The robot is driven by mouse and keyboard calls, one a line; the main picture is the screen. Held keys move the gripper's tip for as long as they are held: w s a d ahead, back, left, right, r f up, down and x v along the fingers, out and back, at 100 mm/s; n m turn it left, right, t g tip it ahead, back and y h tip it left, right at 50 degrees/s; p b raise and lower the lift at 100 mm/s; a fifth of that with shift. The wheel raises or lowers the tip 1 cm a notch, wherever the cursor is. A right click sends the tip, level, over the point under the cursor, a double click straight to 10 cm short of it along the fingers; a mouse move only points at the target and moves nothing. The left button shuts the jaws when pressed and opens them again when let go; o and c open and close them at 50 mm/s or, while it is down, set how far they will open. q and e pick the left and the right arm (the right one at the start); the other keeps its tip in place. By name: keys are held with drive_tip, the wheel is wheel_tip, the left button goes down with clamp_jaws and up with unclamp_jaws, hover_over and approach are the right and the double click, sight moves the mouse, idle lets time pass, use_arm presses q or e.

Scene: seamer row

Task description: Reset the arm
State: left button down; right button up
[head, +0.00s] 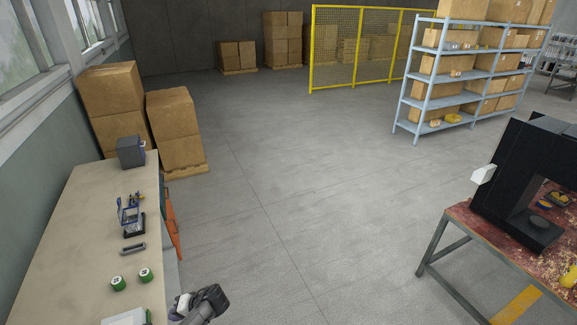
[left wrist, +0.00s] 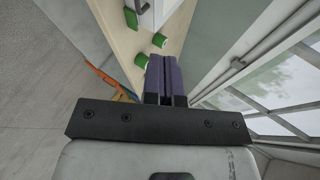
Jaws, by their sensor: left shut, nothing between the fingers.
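My left gripper (left wrist: 166,78) shows in the left wrist view with its two dark purple fingers together, shut and empty. They are over the pale workbench, close to several green-and-white spools (left wrist: 158,40) in that picture. In the head view, part of my left arm shows at the bottom edge, beside the near right edge of the workbench (head: 62,245); its fingers are hard to make out there. My right gripper is in neither view.
On the bench are two green spools (head: 118,283), a dark handle-like bar (head: 132,249), a blue device (head: 130,215) and a grey box (head: 131,152). Cartons (head: 178,130) stand beyond it. A red worn table (head: 462,222) with a black machine (head: 520,180) is right. Open floor lies between.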

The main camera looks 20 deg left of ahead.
use_arm(q)
drive_tip(key=w+d+r+m+t+h, duration=0.3)
drive_tip(key=w+d+r+m+t, duration=0.4)
drive_tip(key=w+d+r, duration=0.45)
drive_tip(key=s+d+r+m+t+h+p, duration=0.1)
drive_tip(key=s+d+r+t+h, duration=0.3)
drive_tip(key=d+r, duration=0.55)
drive_tip(key=s+d+r+t+h+p, duration=0.15)
drive_tip(key=s+d, duration=0.25)
drive_tip(key=s, duration=0.4)
drive_tip(key=s+d+r+t+h+p, duration=0.1)
drive_tip(key=s+d+h+p, duration=0.1)
drive_tip(key=s+d, duration=0.35)
drive_tip(key=s+f+g+p, duration=0.1)
drive_tip(key=s+f+g, duration=0.1)
drive_tip(key=s, duration=0.6)
drive_tip(key=s+f+g+p, duration=0.1)
drive_tip(key=s+f+g, duration=0.2)
drive_tip(key=s, duration=0.6)
drive_tip(key=shift+s+f, duration=0.3)
drive_tip(key=shift+f, duration=0.9)
